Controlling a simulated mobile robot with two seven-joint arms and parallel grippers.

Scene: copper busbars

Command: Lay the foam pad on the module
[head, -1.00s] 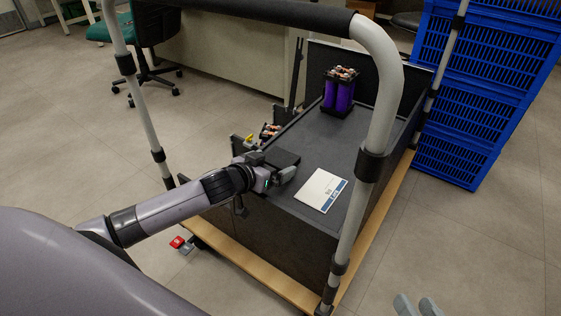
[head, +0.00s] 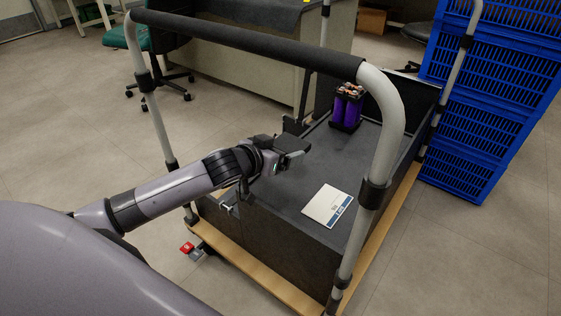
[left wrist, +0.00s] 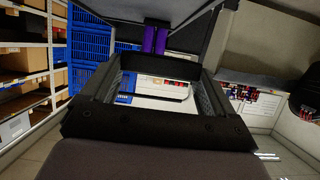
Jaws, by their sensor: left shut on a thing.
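My left gripper (head: 286,155) is shut on a thin dark slab, which looks like the foam pad (head: 294,143), and holds it over the near left part of the dark cart top. In the left wrist view a dark bar, likely the pad's edge (left wrist: 158,66), spans between the fingers. The module (head: 347,107), purple cells with copper-coloured tops in a black holder, stands upright at the far end, apart from the pad. Its purple cells show in the left wrist view (left wrist: 155,40). My right gripper is out of view.
A white card with a blue edge (head: 328,206) lies on the cart top (head: 287,195). The cart's tall padded handle (head: 240,45) arches over the near side. Blue crates (head: 485,95) stand to the right. The cart top between card and module is clear.

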